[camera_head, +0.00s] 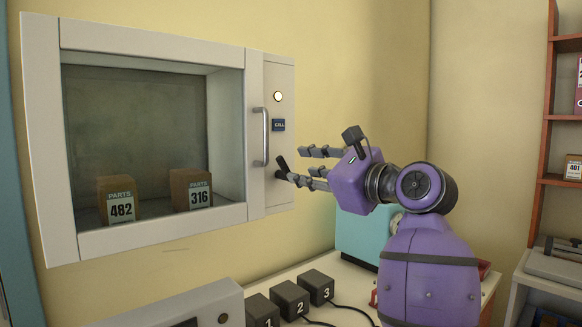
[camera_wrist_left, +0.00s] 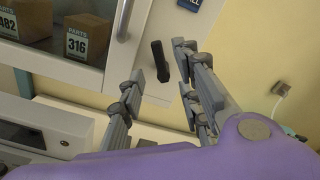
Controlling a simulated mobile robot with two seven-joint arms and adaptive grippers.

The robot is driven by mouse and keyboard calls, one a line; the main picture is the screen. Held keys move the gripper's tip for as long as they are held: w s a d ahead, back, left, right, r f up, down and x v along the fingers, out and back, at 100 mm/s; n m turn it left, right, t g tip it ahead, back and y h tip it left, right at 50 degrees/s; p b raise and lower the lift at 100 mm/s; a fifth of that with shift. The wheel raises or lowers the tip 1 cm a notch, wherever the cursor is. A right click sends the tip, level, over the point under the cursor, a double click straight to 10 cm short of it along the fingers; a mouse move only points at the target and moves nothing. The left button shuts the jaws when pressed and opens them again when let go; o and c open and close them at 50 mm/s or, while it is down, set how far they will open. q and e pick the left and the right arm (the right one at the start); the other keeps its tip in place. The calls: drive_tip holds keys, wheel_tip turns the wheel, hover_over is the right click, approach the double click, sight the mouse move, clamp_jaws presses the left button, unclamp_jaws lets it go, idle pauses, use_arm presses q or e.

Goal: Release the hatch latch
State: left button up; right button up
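The hatch (camera_head: 150,50) is a white-framed wall cabinet with a clear window and a vertical metal handle (camera_head: 261,137). The latch (camera_head: 282,166) is a short dark lever on the panel right of the handle, below the call button. In the left wrist view the latch (camera_wrist_left: 161,62) appears between my spread fingers. My left gripper (camera_head: 293,164) is open and empty, its fingertips close to the latch; it also shows in the left wrist view (camera_wrist_left: 157,73). I cannot tell whether a finger touches the latch. My right gripper is not in view.
Parts boxes 482 (camera_head: 121,207) and 316 (camera_head: 199,198) stand behind the window. A lit round lamp (camera_head: 278,96) and a blue call sign (camera_head: 279,125) are above the latch. Numbered black blocks (camera_head: 290,299) sit on the counter below. A shelf (camera_head: 545,130) stands at right.

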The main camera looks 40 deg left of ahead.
sight(285, 166)
use_arm(q)
drive_tip(key=a, duration=0.3)
drive_tip(key=a+p, duration=0.1)
drive_tip(key=a, duration=0.3)
drive_tip(key=shift+w+a+r, duration=0.15)
drive_tip(key=shift+a, duration=0.1)
drive_tip(key=shift+w, duration=0.1)
